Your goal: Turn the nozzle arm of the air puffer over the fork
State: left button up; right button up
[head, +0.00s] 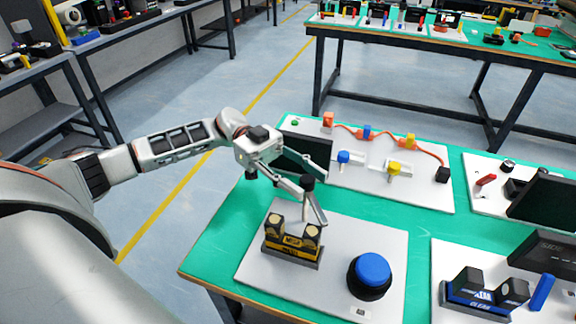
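A yellow-and-black fork-shaped unit (291,247) with two dark upright posts stands on the white board at the front of the green table. A large blue dome on a black base (372,272) sits to its right on the same board. I cannot tell for sure which part is the air puffer. My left gripper (299,190) is just behind and above the fork-shaped unit, pointing down and right. A slim pale bar (318,208) shows beside its fingers; I cannot tell whether it is a finger or the nozzle arm. Its grip is unclear. My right gripper is out of view.
A white board (427,193) behind carries blocks joined by an orange tube. A dark panel (308,153) stands close behind my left gripper. At right, another board (446,254) holds a blue-and-black two-post unit (483,292). Dark screens stand at the right edge.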

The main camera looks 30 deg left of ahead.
pick_arm(q)
jog(key=v, duration=1.1)
